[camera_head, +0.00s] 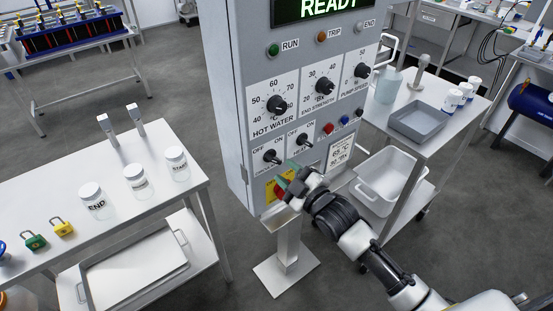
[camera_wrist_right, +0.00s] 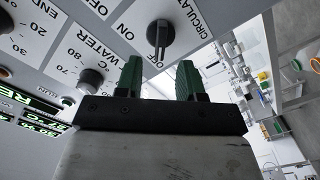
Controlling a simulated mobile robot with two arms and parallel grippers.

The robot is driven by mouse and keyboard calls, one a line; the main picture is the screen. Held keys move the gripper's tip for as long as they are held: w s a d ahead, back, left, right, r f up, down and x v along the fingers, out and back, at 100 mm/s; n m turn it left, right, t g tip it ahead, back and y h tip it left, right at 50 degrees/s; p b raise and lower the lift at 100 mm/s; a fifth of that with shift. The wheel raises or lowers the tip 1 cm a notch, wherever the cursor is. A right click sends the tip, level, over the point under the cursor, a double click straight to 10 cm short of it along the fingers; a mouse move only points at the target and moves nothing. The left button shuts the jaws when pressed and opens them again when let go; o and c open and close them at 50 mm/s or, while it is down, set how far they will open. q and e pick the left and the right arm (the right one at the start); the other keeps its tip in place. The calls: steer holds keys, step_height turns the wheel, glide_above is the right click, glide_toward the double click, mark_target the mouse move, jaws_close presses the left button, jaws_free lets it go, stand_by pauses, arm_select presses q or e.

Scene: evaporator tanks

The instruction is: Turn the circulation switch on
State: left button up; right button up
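The circulation switch (camera_head: 271,157) is a black rotary knob at the lower left of the grey control cabinet's front. In the right wrist view its knob (camera_wrist_right: 160,36) shows beside the CIRCULATION lettering, and its handle points toward OFF. My right gripper (camera_head: 286,177) is just below the switch in the head view, in front of the lower panel. In the wrist view the green fingers of my right gripper (camera_wrist_right: 160,78) are apart with nothing between them. The knob lies beyond the fingertips, apart from them. My left gripper is not in view.
The HEAT switch (camera_head: 302,140) sits close to the right. A yellow plate (camera_head: 272,190) is partly hidden behind my gripper. The HOT WATER dial (camera_head: 279,105) is above. A table with jars (camera_head: 97,203) stands left, and a cart with a grey tray (camera_head: 417,124) stands right.

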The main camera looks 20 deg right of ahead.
mark_target(275, 162)
steer(key=shift+p+x, duration=0.35)
steer(key=shift+x, duration=2.05)
jaws_close()
